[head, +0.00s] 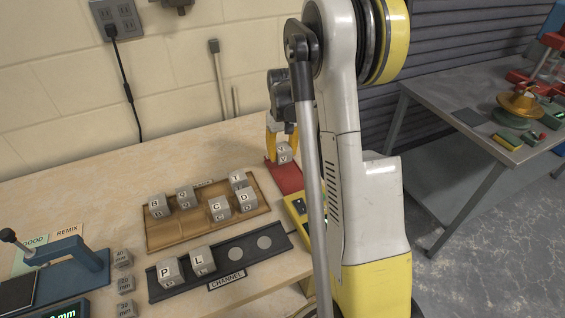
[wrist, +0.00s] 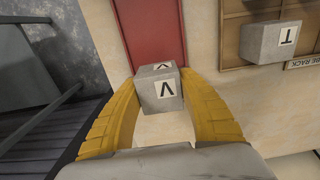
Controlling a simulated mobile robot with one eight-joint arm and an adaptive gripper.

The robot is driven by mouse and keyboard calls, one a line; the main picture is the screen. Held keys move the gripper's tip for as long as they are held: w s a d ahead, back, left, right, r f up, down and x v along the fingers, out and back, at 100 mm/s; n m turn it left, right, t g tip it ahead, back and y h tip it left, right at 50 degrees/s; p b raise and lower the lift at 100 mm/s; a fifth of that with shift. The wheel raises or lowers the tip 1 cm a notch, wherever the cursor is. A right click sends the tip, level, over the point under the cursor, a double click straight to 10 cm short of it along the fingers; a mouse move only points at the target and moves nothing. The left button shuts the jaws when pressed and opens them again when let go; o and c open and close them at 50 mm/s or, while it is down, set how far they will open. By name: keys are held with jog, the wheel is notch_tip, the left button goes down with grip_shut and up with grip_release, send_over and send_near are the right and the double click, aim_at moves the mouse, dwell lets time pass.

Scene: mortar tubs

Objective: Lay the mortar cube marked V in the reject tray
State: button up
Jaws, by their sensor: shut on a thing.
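The mortar cube marked V (wrist: 157,90) is between the yellow fingers of my gripper (wrist: 160,100) in the wrist view, with V labels on its top and one side. My gripper is shut on it. In the head view the cube (head: 284,153) hangs from my gripper (head: 283,147) over or near the red tray (head: 287,178). In the wrist view the red tray (wrist: 149,30) lies beyond the cube, which overlaps its near edge. The tray looks empty where it shows. I cannot tell the cube's exact height above it.
A wooden cube rack (head: 160,238) holds several lettered cubes left of the red tray. A dark channel (head: 232,262) holds cubes P and L. A yellow device (head: 297,222) stands close in front of the tray. A blue lever press (head: 75,262) is at the left.

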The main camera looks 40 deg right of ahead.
aim_at(282, 166)
notch_tip(282, 166, down, 4)
jog(key=shift+r+b, duration=0.2)
jog(key=shift+b, duration=0.45)
jog(key=shift+r, duration=0.15)
jog(key=o, duration=1.3)
jog(key=shift+f, duration=0.2)
jog(key=shift+o, duration=0.2)
